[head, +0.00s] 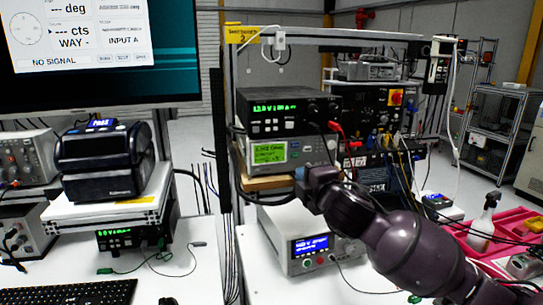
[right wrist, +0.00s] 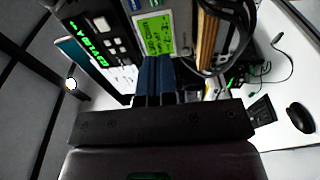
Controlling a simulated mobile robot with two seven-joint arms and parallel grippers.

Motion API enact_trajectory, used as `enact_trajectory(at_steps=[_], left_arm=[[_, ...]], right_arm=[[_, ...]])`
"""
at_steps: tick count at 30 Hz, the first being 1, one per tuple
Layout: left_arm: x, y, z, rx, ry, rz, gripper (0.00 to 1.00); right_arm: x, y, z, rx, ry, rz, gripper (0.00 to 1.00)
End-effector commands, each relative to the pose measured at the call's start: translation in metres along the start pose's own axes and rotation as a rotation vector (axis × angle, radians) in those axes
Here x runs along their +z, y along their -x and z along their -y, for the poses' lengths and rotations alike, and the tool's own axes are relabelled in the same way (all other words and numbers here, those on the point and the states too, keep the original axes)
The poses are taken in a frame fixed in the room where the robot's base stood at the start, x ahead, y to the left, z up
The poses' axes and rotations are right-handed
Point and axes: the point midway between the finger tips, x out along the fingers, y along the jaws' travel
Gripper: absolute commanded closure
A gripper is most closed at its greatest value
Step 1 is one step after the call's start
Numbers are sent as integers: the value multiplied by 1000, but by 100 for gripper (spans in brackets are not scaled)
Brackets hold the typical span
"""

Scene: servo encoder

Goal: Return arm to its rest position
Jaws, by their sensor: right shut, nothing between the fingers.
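My right arm (head: 405,240) comes in from the lower right and reaches up and left. My right gripper (head: 301,174) is shut and empty, in front of the stacked bench instruments. In the right wrist view its blue fingers (right wrist: 155,78) lie together and point at the instrument with the lit green screen (right wrist: 155,36). That instrument (head: 268,153) also shows in the head view, just left of the fingertips. Whether the fingertips touch its front cannot be told. My left gripper is not in view.
A power supply (head: 275,112) with green digits sits on top of the stack. A grey unit with a blue display (head: 311,244) stands below my forearm. A pink tray (head: 510,228) and a spray bottle (head: 484,220) are at right. The monitor (head: 100,85) reads "NO SIGNAL".

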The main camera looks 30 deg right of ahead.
Motion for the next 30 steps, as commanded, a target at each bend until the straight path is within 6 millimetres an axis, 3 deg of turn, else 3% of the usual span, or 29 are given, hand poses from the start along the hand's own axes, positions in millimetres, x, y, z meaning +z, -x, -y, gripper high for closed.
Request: enact_trajectory(at_steps=[8, 16, 23, 26, 30], left_arm=[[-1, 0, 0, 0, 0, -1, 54], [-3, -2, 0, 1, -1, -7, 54], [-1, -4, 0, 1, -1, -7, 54], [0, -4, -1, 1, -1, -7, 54], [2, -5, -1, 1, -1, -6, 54]], right_arm=[[-1, 0, -1, 4, -28, -7, 100], [-20, -8, 2, 34, -278, -146, 100], [-31, -2, 74, -63, -580, -207, 100], [-34, 8, 116, -120, -712, -204, 100], [-38, 35, 188, -212, -916, -163, 100]])
